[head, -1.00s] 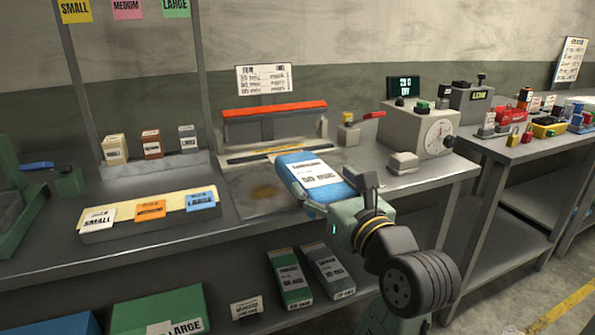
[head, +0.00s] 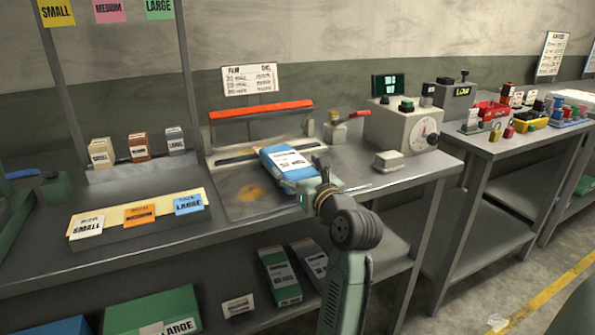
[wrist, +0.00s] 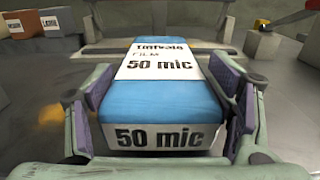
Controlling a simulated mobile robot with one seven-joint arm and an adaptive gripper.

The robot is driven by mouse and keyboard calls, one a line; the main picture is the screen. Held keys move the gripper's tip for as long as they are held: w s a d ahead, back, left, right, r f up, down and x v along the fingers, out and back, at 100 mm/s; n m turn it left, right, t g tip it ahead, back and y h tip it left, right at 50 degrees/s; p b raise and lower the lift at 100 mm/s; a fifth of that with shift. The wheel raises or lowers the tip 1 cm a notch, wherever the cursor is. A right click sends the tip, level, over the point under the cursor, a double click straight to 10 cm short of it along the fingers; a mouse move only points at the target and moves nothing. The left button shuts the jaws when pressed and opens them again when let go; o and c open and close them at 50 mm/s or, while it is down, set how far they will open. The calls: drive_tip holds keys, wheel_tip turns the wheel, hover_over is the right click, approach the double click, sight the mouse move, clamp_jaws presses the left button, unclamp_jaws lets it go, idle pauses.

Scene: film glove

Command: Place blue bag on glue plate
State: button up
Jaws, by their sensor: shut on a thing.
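The blue bag (head: 286,162) has a white label; in the wrist view the bag (wrist: 160,95) reads "50 mic". My gripper (head: 306,185) is shut on it; in the wrist view the fingers of my gripper (wrist: 165,110) press on both sides. The glue plate, which I take to be the metal plate with a brown-yellow stain (head: 240,205), lies on the bench in front of the red-handled sealer. The bag is over the right part of this plate. I cannot tell whether it touches the plate.
The sealer with its red bar (head: 261,112) stands behind the bag. A grey box with a dial (head: 405,128) and a small grey block (head: 388,161) stand to the right. A card holder with SMALL, MEDIUM and LARGE cards (head: 138,214) lies to the left.

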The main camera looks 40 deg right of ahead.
drive_tip(key=shift+f, duration=0.25)
drive_tip(key=shift+f, duration=0.15)
drive_tip(key=o, duration=1.2)
drive_tip(key=b+v, duration=0.1)
drive_tip(key=v, duration=1.1)
drive_tip(key=shift+b, duration=0.3)
